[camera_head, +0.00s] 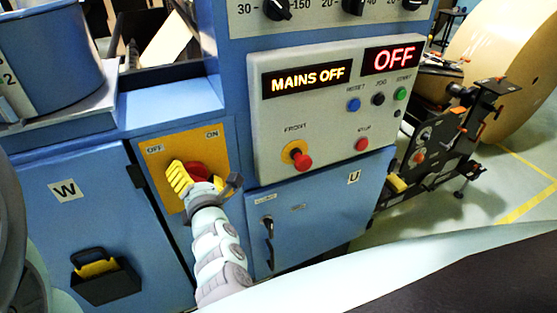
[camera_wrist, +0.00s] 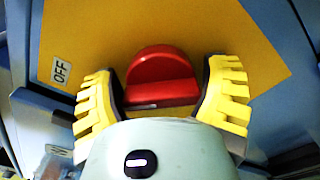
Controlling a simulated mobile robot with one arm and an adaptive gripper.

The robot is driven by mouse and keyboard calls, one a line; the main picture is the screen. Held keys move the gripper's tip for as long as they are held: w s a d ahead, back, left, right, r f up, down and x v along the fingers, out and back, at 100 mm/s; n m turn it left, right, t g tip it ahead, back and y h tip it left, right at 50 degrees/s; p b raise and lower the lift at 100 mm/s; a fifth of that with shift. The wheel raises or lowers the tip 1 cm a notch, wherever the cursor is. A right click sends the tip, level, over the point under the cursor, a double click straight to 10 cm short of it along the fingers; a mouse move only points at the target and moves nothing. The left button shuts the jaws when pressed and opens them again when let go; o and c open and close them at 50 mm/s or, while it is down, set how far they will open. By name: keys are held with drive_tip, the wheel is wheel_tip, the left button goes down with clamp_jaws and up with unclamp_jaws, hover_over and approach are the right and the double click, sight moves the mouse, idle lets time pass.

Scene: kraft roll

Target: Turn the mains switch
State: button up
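The mains switch is a red rotary knob (camera_head: 198,171) on a yellow plate (camera_head: 220,140) marked OFF at left and ON at right, on the blue cabinet. My gripper (camera_head: 200,183) is in front of the knob and hides part of it. In the wrist view the red knob (camera_wrist: 160,78) lies between the two yellow ridged fingers of my gripper (camera_wrist: 162,97). The fingers are spread, with gaps on both sides of the knob. The display above reads MAINS OFF (camera_head: 308,78).
Right of the plate, a grey panel (camera_head: 330,115) carries buttons, a red knob on yellow (camera_head: 297,155), and a second display reading OFF (camera_head: 391,59). Cabinet doors W (camera_head: 65,190) and U (camera_head: 354,177) flank my arm. A large kraft roll (camera_head: 510,55) stands at the right.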

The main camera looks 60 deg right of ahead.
drive_tip(key=shift+r, duration=0.1)
drive_tip(key=c, duration=0.4)
drive_tip(key=shift+c, duration=0.2)
drive_tip(key=m, duration=0.3)
drive_tip(key=shift+s+m+b, duration=0.1)
drive_tip(key=shift+m+b, duration=0.2)
drive_tip(key=shift+b, duration=0.1)
drive_tip(key=m, duration=0.3)
drive_tip(key=shift+m, duration=0.3)
drive_tip(key=m+p, duration=0.1)
drive_tip(key=m, duration=0.4)
drive_tip(key=shift+f, duration=0.2)
drive_tip(key=m+p, duration=0.1)
drive_tip(key=m, duration=0.4)
drive_tip(key=shift+f+m, duration=0.15)
drive_tip(key=shift+m, duration=0.15)
